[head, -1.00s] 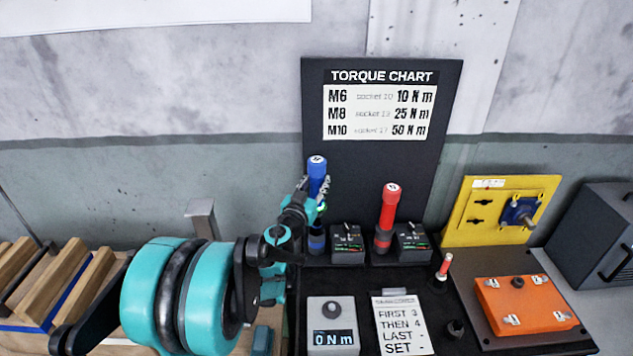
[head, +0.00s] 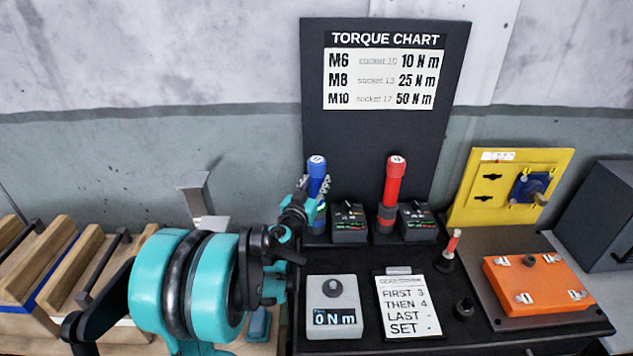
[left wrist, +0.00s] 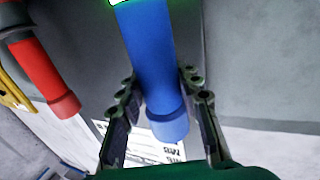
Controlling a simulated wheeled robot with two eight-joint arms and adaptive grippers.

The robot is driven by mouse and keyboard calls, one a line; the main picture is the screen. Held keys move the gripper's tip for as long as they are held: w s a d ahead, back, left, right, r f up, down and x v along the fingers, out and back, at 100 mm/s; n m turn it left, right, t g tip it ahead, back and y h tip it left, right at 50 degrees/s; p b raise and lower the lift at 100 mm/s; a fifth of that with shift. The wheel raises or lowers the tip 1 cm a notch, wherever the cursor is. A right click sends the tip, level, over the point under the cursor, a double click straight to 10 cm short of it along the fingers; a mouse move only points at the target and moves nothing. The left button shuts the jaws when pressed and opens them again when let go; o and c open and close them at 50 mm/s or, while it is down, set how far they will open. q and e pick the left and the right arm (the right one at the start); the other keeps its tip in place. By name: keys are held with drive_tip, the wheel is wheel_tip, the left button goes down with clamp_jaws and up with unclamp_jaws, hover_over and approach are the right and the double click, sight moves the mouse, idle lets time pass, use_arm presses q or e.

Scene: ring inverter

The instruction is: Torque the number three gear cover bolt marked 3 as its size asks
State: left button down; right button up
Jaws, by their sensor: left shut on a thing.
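My left gripper (head: 319,192) is shut on the blue-handled torque tool (head: 317,168), which stands upright at the back of the black bench. In the left wrist view the blue handle (left wrist: 150,65) lies between the two fingers (left wrist: 158,98). A red-handled torque tool (head: 393,183) stands to its right; it also shows in the left wrist view (left wrist: 38,72). The orange gear cover (head: 545,285) sits at the right with bolts and small white tags (head: 524,298) near its corners; their numbers are too small to read. My right gripper is out of view.
The torque chart (head: 384,78) lists M6 10, M8 25, M10 50 N m. A grey unit (head: 334,309) reads 0 N m. A card (head: 408,306) says first 3, then 4, last set. A yellow panel (head: 505,187) stands behind the cover; wooden racks (head: 60,260) stand left.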

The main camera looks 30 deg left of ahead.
use_arm(q)
drive_tip(key=shift+f, duration=0.1)
idle(0.5)
drive_tip(key=c, duration=1)
unclamp_jaws()
drive_tip(key=shift+s, duration=0.15)
drive_tip(key=s, duration=0.4)
drive_tip(key=s+d, duration=0.1)
drive_tip(key=s, duration=0.2)
drive_tip(key=s+d, duration=0.1)
drive_tip(key=s, duration=0.3)
drive_tip(key=shift+s+d, duration=0.1)
drive_tip(key=shift+s, duration=0.2)
